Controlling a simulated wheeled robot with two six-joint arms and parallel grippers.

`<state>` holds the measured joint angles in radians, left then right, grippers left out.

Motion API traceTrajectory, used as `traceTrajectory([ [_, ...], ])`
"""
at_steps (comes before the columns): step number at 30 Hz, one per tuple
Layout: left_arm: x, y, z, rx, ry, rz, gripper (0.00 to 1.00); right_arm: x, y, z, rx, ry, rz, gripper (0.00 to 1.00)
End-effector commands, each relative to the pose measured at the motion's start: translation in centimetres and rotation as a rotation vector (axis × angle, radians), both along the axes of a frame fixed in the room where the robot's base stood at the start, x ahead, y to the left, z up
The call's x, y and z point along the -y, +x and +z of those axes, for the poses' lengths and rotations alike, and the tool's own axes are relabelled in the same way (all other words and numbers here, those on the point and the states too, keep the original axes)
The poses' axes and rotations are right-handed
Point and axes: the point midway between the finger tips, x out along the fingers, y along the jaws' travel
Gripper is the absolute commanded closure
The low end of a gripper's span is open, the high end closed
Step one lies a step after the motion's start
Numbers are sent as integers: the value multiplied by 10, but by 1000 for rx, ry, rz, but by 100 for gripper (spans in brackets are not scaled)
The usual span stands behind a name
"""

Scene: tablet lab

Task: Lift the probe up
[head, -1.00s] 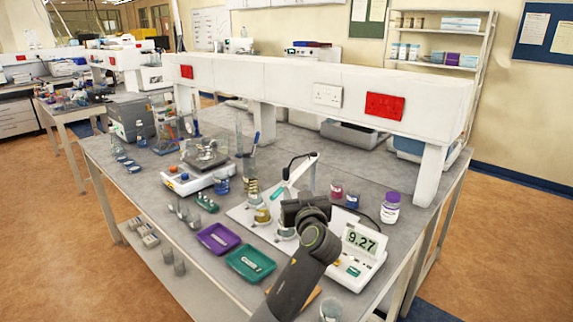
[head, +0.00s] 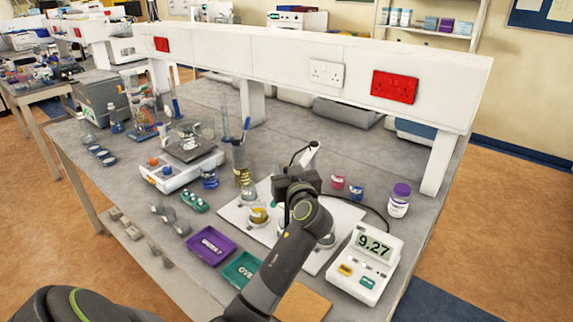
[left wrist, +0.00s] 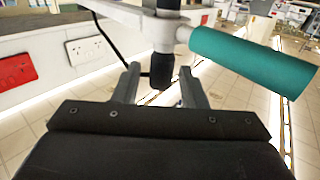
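The probe shows in the left wrist view (left wrist: 163,62) as a dark upright stick at a pale holder arm (left wrist: 130,12), with a teal cylinder (left wrist: 250,60) to its right. My left gripper (left wrist: 161,82) is open, its two fingers on either side of the probe's dark end with small gaps; I cannot tell whether it touches. In the head view my left gripper (head: 296,182) is at the pale probe stand (head: 309,156), and its wrist hides the probe. The meter (head: 364,262) reads 9.27. My right gripper is not in view.
Beakers stand on the white board (head: 342,214) around the stand. A purple tray (head: 211,246), a teal tray (head: 241,270) and a purple-capped bottle (head: 399,200) are near. A black cable runs right from the stand. The white shelf (head: 300,70) crosses behind.

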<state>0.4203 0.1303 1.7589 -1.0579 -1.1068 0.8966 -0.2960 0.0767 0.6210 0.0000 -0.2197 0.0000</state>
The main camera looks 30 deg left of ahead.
Motion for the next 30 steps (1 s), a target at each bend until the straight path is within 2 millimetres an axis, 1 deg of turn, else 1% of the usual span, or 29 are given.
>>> traceTrajectory([
  [2, 0, 0, 0, 0, 0, 0, 63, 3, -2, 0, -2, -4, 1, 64],
  [9, 0, 0, 0, 0, 0, -1, 94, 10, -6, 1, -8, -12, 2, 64],
  [10, 0, 0, 0, 0, 0, 0, 98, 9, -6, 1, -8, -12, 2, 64],
  [11, 0, 0, 0, -1, -1, 0, 100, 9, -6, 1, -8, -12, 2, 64],
  [17, 0, 0, 0, -1, -1, 0, 100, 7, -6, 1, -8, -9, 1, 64],
  [19, 0, 0, 6, 1, -1, -1, 100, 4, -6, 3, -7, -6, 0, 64],
  [20, 0, 1, 11, 2, -1, -1, 100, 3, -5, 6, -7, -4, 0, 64],
  [24, 0, 1, 45, 6, 0, -1, 100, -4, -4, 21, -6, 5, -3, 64],
  [27, 0, 1, 65, 3, 1, 0, 100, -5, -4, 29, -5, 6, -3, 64],
  [30, 0, 1, 78, 3, 1, -1, 100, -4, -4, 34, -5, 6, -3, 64],
])
